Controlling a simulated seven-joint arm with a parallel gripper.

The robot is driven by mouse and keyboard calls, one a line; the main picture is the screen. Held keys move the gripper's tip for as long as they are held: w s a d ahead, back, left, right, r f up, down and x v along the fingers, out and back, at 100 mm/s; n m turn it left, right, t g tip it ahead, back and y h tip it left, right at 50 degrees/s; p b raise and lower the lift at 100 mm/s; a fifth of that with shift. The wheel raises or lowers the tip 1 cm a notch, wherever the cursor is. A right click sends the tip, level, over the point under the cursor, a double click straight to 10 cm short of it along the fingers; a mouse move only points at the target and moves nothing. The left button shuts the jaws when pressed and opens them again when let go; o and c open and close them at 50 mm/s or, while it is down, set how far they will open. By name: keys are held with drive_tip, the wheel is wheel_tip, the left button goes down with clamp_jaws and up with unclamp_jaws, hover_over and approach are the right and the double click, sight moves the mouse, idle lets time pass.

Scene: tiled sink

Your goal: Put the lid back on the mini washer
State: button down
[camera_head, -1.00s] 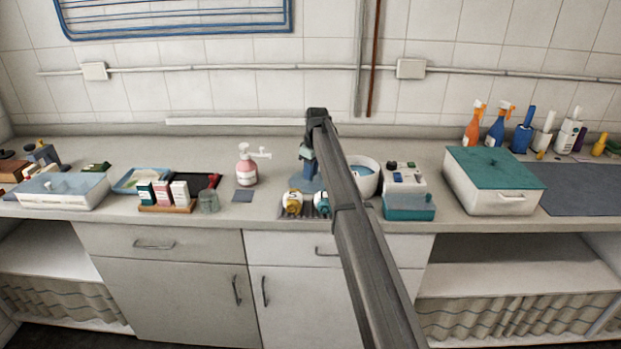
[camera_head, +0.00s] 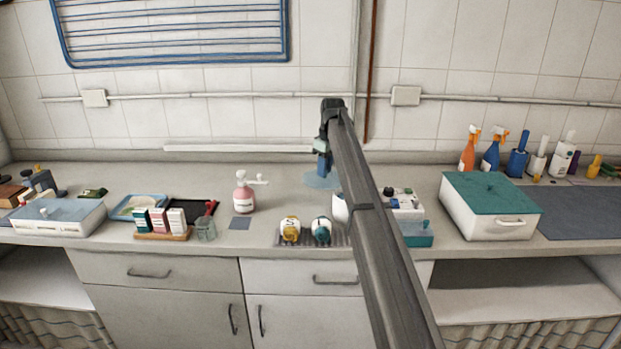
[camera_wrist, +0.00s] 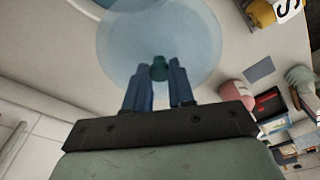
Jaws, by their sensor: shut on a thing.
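The lid (camera_head: 318,181) is a translucent pale-blue disc with a dark teal knob. It shows large in the wrist view (camera_wrist: 190,32). My gripper (camera_head: 322,172) is shut on the knob, its blue fingers on either side of it in the wrist view (camera_wrist: 160,82). The lid hangs above the counter in the head view. A white round tub (camera_head: 340,207), seemingly the mini washer, stands right of and nearer than the lid. My arm hides most of it, and its inside is not visible.
Yellow and teal bottles (camera_head: 290,230) (camera_head: 321,229) stand on a dark rack in front. A pink pump bottle (camera_head: 243,196) is to the left. A white-and-teal box (camera_head: 418,235) and a teal-lidded bin (camera_head: 492,195) are to the right.

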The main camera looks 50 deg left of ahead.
drive_tip(key=w+d+r, duration=0.2)
drive_tip(key=d, duration=0.3)
drive_tip(key=w+d+r, duration=0.1)
drive_tip(key=d+r, duration=0.2)
drive_tip(key=d, duration=0.2)
drive_tip(key=shift+w+d+n, duration=0.3)
drive_tip(key=shift+w, duration=0.1)
drive_tip(key=shift+f, duration=0.1)
drive_tip(key=shift+f, duration=0.1)
drive_tip(key=shift+f, duration=3)
drive_tip(key=shift+f, duration=0.2)
drive_tip(key=shift+c, duration=2)
unclamp_jaws()
